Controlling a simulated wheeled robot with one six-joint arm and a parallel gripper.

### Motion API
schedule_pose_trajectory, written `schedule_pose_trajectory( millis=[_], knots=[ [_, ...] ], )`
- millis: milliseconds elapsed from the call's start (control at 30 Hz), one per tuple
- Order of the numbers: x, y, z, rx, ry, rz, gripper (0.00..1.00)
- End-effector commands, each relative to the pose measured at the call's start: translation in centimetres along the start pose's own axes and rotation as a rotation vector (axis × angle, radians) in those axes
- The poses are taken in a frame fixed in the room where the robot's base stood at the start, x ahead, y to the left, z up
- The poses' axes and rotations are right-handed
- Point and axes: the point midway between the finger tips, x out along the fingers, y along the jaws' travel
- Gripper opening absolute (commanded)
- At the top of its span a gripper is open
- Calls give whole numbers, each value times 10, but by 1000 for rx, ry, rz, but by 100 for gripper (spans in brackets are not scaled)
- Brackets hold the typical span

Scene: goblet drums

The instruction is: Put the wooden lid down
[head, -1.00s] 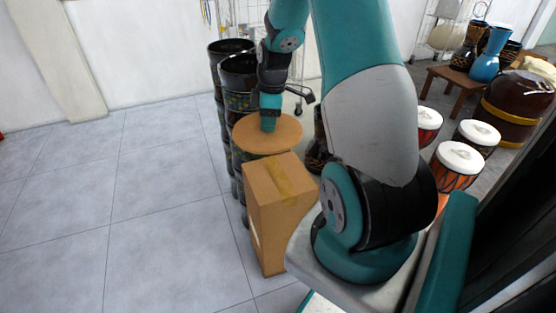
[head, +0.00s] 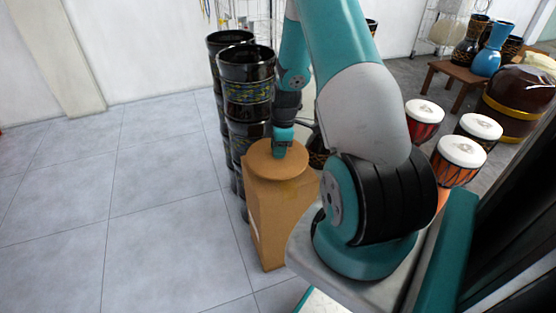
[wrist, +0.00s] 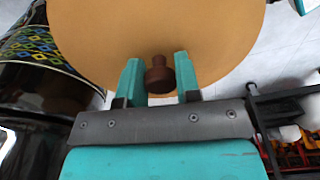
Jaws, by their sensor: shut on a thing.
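The wooden lid (head: 263,164) is a round tan disc, seen at the top of the cardboard box (head: 272,225) in the head view. I cannot tell whether it touches the box top or hangs just above it. My gripper (head: 281,148) is over the lid, pointing down. In the wrist view, the lid (wrist: 158,25) fills the upper middle. Its dark brown knob (wrist: 159,75) stands between the two teal fingers of my gripper (wrist: 159,82), which is shut on it. Most of the box top is hidden under the lid.
Black patterned goblet drums (head: 247,85) stand stacked close behind and left of the box; one drum (wrist: 38,55) fills the wrist view's left. White-topped drums (head: 459,155) stand at right. A blue drum (head: 490,52) is on a low wooden table (head: 458,76). Tiled floor (head: 150,190) at left is clear.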

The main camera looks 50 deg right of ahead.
Motion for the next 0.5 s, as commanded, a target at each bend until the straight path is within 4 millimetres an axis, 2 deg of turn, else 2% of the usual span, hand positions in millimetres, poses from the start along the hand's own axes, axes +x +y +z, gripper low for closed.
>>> schedule_pose_trajectory(
  millis=[233,500],
  knots=[
    [37,0,4,0,0,-1,2],
    [39,0,5,0,0,1,2]
  ],
)
